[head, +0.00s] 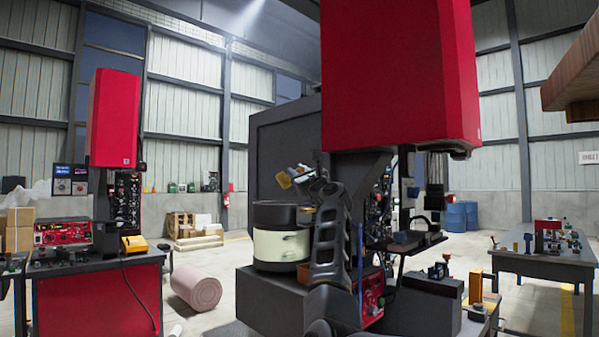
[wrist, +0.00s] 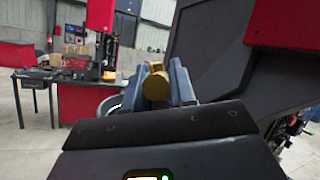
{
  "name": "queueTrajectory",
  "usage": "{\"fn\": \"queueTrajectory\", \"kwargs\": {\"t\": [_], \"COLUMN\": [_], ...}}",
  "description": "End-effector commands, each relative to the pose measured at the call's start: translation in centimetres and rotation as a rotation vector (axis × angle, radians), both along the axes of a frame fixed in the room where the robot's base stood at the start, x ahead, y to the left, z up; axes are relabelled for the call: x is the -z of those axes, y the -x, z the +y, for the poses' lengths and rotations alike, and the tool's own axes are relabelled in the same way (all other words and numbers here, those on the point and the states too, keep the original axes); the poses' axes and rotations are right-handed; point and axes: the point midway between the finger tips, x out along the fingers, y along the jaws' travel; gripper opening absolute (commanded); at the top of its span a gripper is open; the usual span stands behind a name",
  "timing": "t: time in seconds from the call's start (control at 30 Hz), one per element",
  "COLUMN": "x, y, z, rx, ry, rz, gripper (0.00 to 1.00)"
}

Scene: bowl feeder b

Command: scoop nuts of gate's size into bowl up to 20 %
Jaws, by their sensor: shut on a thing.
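My gripper (head: 301,174) is raised above the bowl feeder and is shut on a brass-yellow piece, which looks like the scoop (head: 284,180). In the wrist view the scoop (wrist: 156,86) shows as a round brass end between the two dark fingers. Whether it holds any nuts cannot be seen. The bowl (head: 274,213) is a black-rimmed drum on top of a pale green band (head: 281,245), standing on a dark machine base. The inside of the bowl is hidden, and no nuts or gate show. A curved grey rim, perhaps the bowl's, shows behind the fingers in the wrist view.
A large red machine head (head: 398,75) hangs to the right of the bowl, with a dark panel (head: 283,150) behind it. A bench with a red control box (head: 62,233) stands at left. Another table (head: 545,262) stands at right. A pink roll (head: 196,288) lies on the floor.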

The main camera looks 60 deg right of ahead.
Motion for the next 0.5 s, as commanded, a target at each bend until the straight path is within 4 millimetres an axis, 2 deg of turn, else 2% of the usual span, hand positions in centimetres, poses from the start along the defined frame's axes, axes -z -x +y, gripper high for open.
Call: {"fn": "queueTrajectory", "kwargs": {"t": [0.03,0.5], "x": [-1.1,-4.0], "y": [0.0,-1.3], "z": [0.0,1.1], "rx": [0.002,0.002], "ry": [0.032,0.347], "rz": [0.036,0.422], "gripper": [0.0,0.0]}}
